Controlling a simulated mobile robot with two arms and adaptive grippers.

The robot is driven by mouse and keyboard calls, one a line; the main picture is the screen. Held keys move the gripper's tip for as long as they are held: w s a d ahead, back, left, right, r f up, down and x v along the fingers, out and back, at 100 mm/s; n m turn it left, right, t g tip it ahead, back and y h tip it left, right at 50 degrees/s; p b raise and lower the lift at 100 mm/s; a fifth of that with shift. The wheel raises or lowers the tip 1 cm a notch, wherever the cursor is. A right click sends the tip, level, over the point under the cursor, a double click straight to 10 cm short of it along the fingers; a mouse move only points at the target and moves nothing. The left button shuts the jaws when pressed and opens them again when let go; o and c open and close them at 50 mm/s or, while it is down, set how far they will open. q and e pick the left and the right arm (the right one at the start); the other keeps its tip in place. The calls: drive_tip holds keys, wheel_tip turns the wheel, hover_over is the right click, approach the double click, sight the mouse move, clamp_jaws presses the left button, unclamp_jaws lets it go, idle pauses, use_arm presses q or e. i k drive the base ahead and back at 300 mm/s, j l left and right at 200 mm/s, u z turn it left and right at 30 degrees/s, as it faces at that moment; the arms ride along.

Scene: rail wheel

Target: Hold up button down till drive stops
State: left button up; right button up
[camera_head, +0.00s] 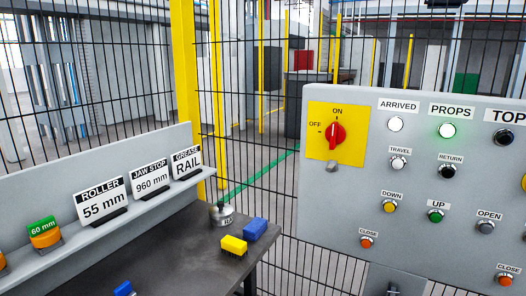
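A grey control panel (340,225) fills the right side of the head view. The UP button (436,216) is green, under a label reading UP, in the middle of the panel. The DOWN button (389,207) is yellow, to its left. The PROPS lamp (447,131) glows green. The ARRIVED lamp (395,124) looks white. The red rotary switch (335,134) on a yellow plate stands upright, toward ON. Neither of my grippers shows in this view.
A dark table (180,245) at lower left holds a yellow block (234,246), a blue block (255,229) and a round metal weight (221,214). A grey shelf (110,228) carries label cards. A wire fence with a yellow post (186,70) stands behind.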

sight(436, 218)
drive_tip(key=k+l+z, duration=0.1)
drive_tip(key=z, duration=1.05)
drive_tip(key=k+l, duration=0.05)
drive_tip(key=k, duration=0.05)
